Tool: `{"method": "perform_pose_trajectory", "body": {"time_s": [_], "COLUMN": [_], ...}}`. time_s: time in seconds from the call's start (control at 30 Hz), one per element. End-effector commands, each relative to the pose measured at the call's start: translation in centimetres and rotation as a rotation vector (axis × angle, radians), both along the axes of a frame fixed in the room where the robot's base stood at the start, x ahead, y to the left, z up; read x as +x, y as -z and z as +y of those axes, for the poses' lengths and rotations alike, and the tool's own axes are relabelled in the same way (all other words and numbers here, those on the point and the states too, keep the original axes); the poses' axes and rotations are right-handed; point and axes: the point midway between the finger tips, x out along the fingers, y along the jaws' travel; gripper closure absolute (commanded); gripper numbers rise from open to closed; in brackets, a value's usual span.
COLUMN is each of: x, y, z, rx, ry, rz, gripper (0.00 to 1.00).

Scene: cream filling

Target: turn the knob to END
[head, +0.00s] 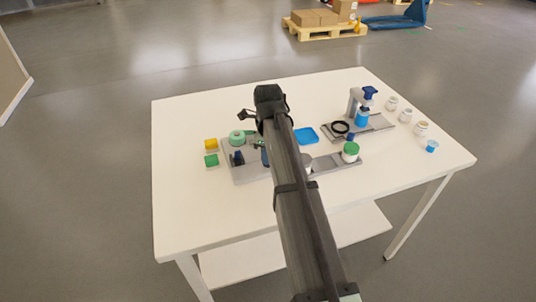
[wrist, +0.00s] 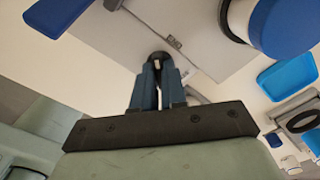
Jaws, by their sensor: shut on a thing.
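My gripper (wrist: 160,72) is in the wrist view, with its two blue fingers close together on a dark round knob (wrist: 159,56). The knob stands on a light grey panel (wrist: 120,35). In the head view my dark arm covers the middle of the table and hides the knob and most of my gripper.
In the wrist view a large blue-and-white round part (wrist: 238,18) stands close at the right, beside a blue tray (wrist: 288,75). In the head view the white table (head: 195,225) is clear at the front left. A dispenser stand (head: 355,100) is at the right.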

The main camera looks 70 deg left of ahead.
Motion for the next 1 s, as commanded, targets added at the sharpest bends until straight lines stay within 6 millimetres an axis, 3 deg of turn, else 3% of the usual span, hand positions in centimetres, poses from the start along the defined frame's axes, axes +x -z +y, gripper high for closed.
{"method": "perform_pose_trajectory", "body": {"time_s": [0.6, 1.0], "x": [-0.01, 0.01], "y": [0.02, 0.01], "z": [-0.02, -0.01], "rx": [0.0, -0.001], "ry": [0.57, 0.813], "rz": [0.0, 0.001], "gripper": [1.0, 1.0]}}
